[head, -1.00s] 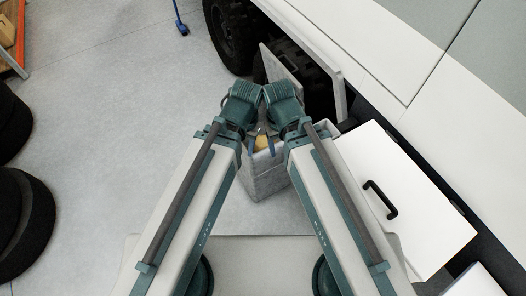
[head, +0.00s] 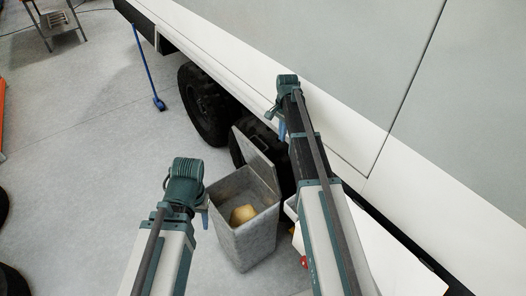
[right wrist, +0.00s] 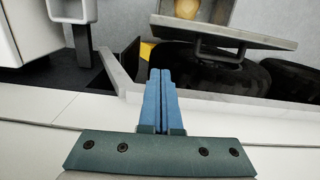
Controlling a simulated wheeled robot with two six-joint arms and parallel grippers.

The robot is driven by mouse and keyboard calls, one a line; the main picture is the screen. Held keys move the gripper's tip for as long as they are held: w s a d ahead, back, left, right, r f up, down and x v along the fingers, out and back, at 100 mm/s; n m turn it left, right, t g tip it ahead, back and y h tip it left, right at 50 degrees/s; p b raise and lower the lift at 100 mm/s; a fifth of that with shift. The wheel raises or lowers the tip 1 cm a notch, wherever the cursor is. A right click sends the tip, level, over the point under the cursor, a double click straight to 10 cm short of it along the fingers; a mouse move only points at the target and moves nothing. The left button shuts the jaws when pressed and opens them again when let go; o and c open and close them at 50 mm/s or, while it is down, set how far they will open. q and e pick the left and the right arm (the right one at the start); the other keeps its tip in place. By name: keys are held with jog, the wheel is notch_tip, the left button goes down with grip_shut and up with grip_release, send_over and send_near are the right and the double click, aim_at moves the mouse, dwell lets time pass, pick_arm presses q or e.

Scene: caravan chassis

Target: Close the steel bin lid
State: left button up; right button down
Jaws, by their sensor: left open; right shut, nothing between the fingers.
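The steel bin (head: 250,240) stands on the floor with its top open and a yellowish lump (head: 243,214) inside. Its lid (head: 261,153) is swung up at the back, with a dark handle on it. My left gripper (head: 204,216) is open and empty, left of the bin near its rim. My right gripper (head: 281,128) is shut and empty, beyond the lid on the vehicle side. In the right wrist view the shut blue fingers (right wrist: 161,100) are apart from the lid (right wrist: 222,33), which shows nearly edge-on with its handle below.
Wheels (head: 203,104) of the chassis stand behind the bin. The white vehicle side (head: 340,110) runs along the right. A white cabinet front (head: 400,262) lies right of the bin. Open floor (head: 90,150) is to the left.

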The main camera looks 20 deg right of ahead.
aim_at(262, 160)
jog(key=shift+w+d+m, duration=0.3)
jog(key=shift+w+d, duration=0.05)
jog(key=s+a+f+b, duration=0.1)
jog(key=a+f+b, duration=0.3)
jog(key=f+b, duration=0.6)
jog(key=shift+s+f+b, duration=0.2)
jog(key=shift+f+b, duration=0.1)
jog(key=shift+b, duration=0.15)
